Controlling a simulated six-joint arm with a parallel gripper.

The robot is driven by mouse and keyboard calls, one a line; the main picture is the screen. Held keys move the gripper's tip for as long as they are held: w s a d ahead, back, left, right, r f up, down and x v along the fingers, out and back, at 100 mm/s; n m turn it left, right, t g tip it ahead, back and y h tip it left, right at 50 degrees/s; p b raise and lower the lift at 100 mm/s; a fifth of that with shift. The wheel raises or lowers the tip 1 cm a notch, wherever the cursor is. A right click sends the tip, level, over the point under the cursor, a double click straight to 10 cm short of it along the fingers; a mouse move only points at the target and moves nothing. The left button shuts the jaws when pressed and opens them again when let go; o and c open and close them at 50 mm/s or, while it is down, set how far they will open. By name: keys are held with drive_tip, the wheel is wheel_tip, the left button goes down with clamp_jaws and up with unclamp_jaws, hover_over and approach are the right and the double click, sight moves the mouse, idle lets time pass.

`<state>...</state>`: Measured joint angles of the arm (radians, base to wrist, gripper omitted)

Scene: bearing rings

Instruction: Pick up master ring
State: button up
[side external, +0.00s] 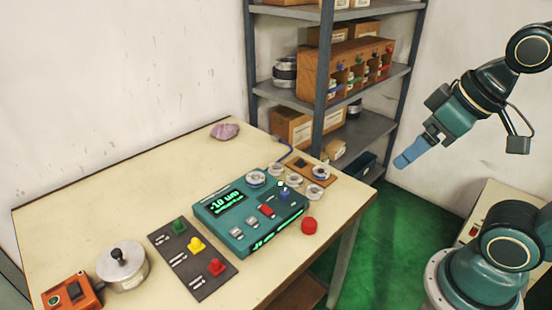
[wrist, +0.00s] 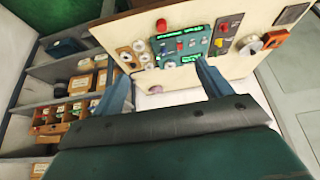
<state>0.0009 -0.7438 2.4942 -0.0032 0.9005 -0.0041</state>
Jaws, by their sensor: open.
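Several small pale metal rings lie at the far right of the table. One ring (side external: 256,178) is on the far corner of a teal gauge unit (side external: 222,226). A ring with a dark blue centre (side external: 320,172) sits on a small wooden board (side external: 299,161). I cannot tell which is the master ring. My gripper (side external: 402,162) is in the air right of the table, apart from the rings. In the wrist view, the fingers of my gripper (wrist: 162,86) are spread and empty.
A red button (side external: 309,226) is near the front table edge. A dark panel with coloured knobs (side external: 194,258), a round metal pot (side external: 123,268) and an orange box (side external: 70,296) stand left. A pink cloth (side external: 225,131) lies at the back. Loaded shelves (side external: 376,127) stand behind.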

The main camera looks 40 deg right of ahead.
drive_tip(key=w+a+r+n+g+y, duration=0.1)
drive_tip(key=w+r+n, duration=0.1)
drive_tip(key=w, duration=0.4)
drive_tip(key=w+a+r+n, duration=0.1)
drive_tip(key=w+r+n, duration=0.15)
drive_tip(key=w, duration=0.45)
drive_tip(key=n+g+y, duration=0.4)
drive_tip(key=n, duration=0.7)
hover_over(257, 175)
drive_tip(key=d, duration=0.2)
drive_tip(key=shift+s+d+f, duration=0.1)
drive_tip(key=shift+s+f, duration=0.05)
drive_tip(key=shift+f, duration=6.9)
drive_tip(key=shift+s+f, duration=0.15)
drive_tip(key=shift+f, duration=6.85)
drive_tip(key=shift+h, duration=0.3)
drive_tip(key=shift+x, duration=2.6)
